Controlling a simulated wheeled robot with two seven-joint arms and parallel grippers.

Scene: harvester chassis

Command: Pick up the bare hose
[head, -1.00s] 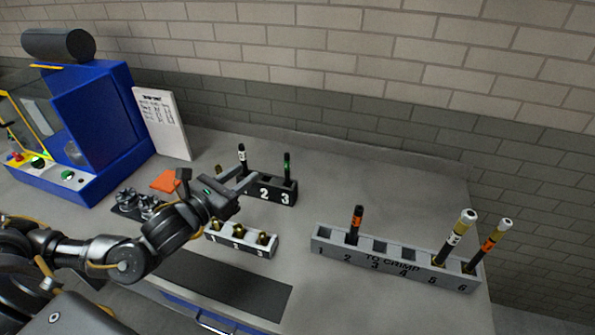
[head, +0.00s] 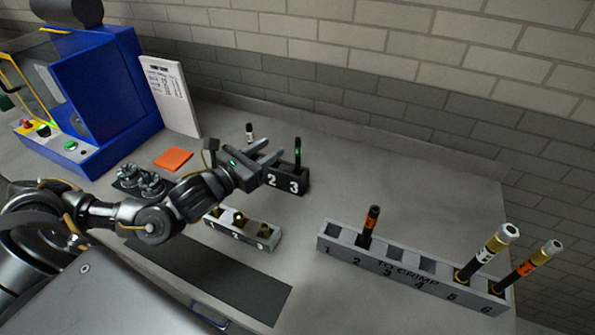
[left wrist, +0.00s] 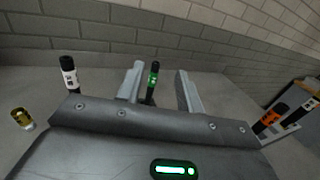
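Three hoses show no metal end on top: a black one with a green band (head: 298,153) in slot 3 of the black rack (head: 292,187), a black one with a white label (head: 250,133) at that rack's left end, and an orange-banded one (head: 370,226) in slot 2 of the grey TO CRIMP rack (head: 401,269). My left gripper (head: 272,154) is open at the black rack. In the left wrist view the green-banded hose (left wrist: 152,82) stands upright beyond and between the open fingers, not gripped. The white-labelled hose (left wrist: 69,76) is outside them, left. My right gripper is not in view.
Two hoses with metal ends (head: 487,252) stand in slots 5 and 6 of the grey rack. A small rack of brass fittings (head: 241,231) lies below my left arm. A blue machine (head: 104,100) and a paper sheet (head: 171,95) stand left. The bench's back right is clear.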

